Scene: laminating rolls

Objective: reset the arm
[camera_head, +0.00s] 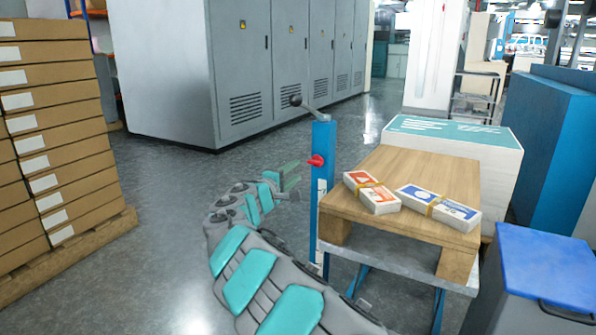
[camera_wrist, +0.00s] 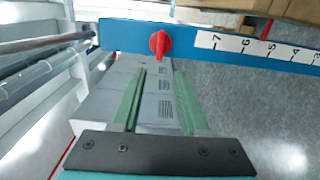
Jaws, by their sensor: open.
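My arm (camera_head: 245,270) rises from the bottom of the head view in grey and teal links and bends round to the right at its end. My gripper (camera_head: 293,182) is just left of the blue post, at about the height of its scale. In the wrist view my gripper (camera_wrist: 161,85) shows two green fingers, spread apart with nothing held between them. The blue post (camera_wrist: 125,37) with its red knob (camera_wrist: 158,43) crosses the wrist view beyond the fingertips. I cannot tell the exact gap between fingers and post.
A lift table carries a wooden pallet (camera_head: 430,170) with two banded packs (camera_head: 372,192) (camera_head: 438,207). A blue-lidded bin (camera_head: 545,268) stands at right. Stacked cartons (camera_head: 50,130) stand at left, grey cabinets (camera_head: 245,75) behind. The floor (camera_head: 160,230) left of my arm is clear.

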